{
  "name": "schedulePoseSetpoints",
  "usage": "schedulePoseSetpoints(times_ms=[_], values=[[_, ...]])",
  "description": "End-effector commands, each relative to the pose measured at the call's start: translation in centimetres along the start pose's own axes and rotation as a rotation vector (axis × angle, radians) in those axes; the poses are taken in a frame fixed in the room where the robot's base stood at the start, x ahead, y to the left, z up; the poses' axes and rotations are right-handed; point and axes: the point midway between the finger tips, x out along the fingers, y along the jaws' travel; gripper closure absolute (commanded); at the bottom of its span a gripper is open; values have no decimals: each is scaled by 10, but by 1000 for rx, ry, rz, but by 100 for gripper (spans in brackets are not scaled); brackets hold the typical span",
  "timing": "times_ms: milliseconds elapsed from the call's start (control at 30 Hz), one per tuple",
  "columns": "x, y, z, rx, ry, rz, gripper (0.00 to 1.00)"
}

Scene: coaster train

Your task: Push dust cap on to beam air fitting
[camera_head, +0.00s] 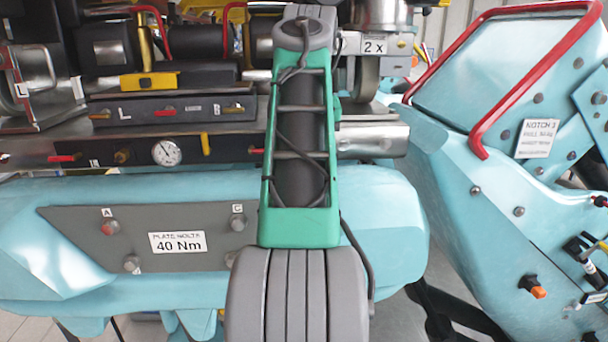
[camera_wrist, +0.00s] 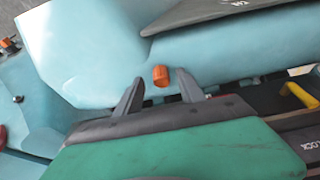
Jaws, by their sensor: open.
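In the wrist view a small orange cap-like piece (camera_wrist: 161,76) shows at the lower edge of a light-blue beam (camera_wrist: 100,55). My gripper (camera_wrist: 160,79) is open, with one dark finger on each side of the orange piece. I cannot tell whether the fingers touch it, or whether it is seated on a fitting, as no separate fitting shows beneath it. In the head view my gripper is hidden behind my arm. The light-blue beam (camera_head: 385,238) spans the lower left there, and the orange piece cannot be seen on it.
A grey plate (camera_head: 75,222) marked 40 Nm is on the beam's front. A gauge panel (camera_head: 220,146) with several small levers is above. At right a light-blue housing (camera_head: 450,155) carries a red rail (camera_head: 545,60) and an orange-and-black knob (camera_head: 538,292). A yellow handle (camera_wrist: 299,95) is right of my gripper.

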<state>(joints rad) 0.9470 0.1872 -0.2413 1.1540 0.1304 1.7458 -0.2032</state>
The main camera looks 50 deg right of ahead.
Motion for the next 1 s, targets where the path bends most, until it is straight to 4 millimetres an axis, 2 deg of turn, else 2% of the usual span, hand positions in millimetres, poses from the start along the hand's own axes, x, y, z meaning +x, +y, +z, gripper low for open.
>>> schedulePoseSetpoints(times_ms=[100,300,867,1000], values=[[12,-1,1,0,1,0,54],[12,-1,0,0,2,0,54],[12,-1,0,0,2,0,100],[12,-1,0,0,2,0,100]])
